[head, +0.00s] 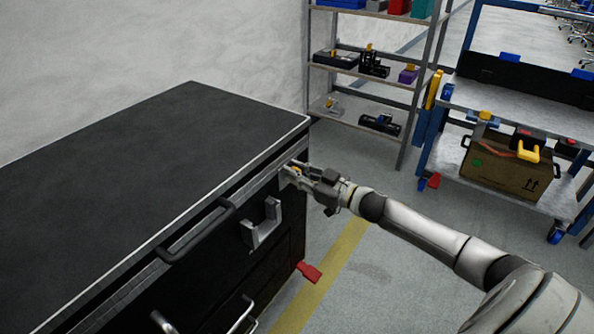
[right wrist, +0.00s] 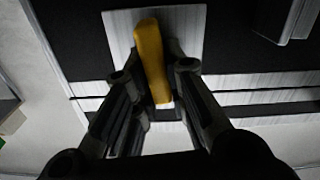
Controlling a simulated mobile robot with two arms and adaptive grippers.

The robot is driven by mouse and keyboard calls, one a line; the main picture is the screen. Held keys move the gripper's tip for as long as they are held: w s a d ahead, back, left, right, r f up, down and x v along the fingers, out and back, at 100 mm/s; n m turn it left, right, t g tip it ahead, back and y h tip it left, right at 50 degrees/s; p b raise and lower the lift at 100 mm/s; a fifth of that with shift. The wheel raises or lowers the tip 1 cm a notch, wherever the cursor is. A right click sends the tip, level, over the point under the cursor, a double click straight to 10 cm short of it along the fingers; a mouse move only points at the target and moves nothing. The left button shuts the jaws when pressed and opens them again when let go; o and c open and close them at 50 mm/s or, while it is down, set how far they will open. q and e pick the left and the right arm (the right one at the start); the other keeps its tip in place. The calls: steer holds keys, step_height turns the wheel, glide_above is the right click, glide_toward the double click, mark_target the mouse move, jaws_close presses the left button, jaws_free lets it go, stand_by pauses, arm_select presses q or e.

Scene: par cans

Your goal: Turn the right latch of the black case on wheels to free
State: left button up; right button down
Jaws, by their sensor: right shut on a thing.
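The black case (head: 150,150) stands along the left of the head view, with a flat black top and silver edges. The right latch is a yellow handle (right wrist: 150,60) on a pale square plate (right wrist: 187,30); it shows tilted slightly between the fingers in the right wrist view. In the head view the latch is mostly hidden by my right gripper (head: 293,172), which sits at the case's front right corner, just below the lid edge. My right gripper is shut on the yellow latch handle, its fingers on either side of it. My left gripper is not in view.
The case front has a black bar handle (head: 195,232) and a grey bracket (head: 262,223). A red pedal-like part (head: 309,271) sticks out low. Shelves (head: 370,75) stand behind, and a blue-framed cart with a cardboard box (head: 500,172) stands at right. Floor around a yellow stripe (head: 325,275) is clear.

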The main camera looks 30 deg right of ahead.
steer(key=shift+n, duration=0.4)
steer(key=n, duration=0.1)
steer(key=n+p, duration=0.1)
steer(key=n, duration=0.1)
steer(key=shift+s+a+f+n+p, duration=0.1)
steer(key=shift+a+n+p, duration=0.2)
steer(key=shift+a+f+n, duration=0.1)
steer(key=shift+n, duration=0.8)
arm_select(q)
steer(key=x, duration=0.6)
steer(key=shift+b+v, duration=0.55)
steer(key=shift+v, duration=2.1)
arm_select(e)
steer(key=shift+s+a+f+n, duration=0.1)
steer(key=shift+f+n, duration=0.15)
steer(key=shift+n, duration=1.45)
steer(key=shift+a+f+n, duration=0.1)
steer(key=shift+f+n, duration=0.1)
steer(key=shift+n, duration=1.5)
steer(key=shift+s+a+f+n, duration=0.1)
steer(key=shift+f+n, duration=0.15)
steer(key=shift+n, duration=1.45)
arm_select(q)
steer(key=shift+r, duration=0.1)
arm_select(e)
steer(key=c, duration=1.4)
jaws_free()
steer(key=shift+c, duration=0.2)
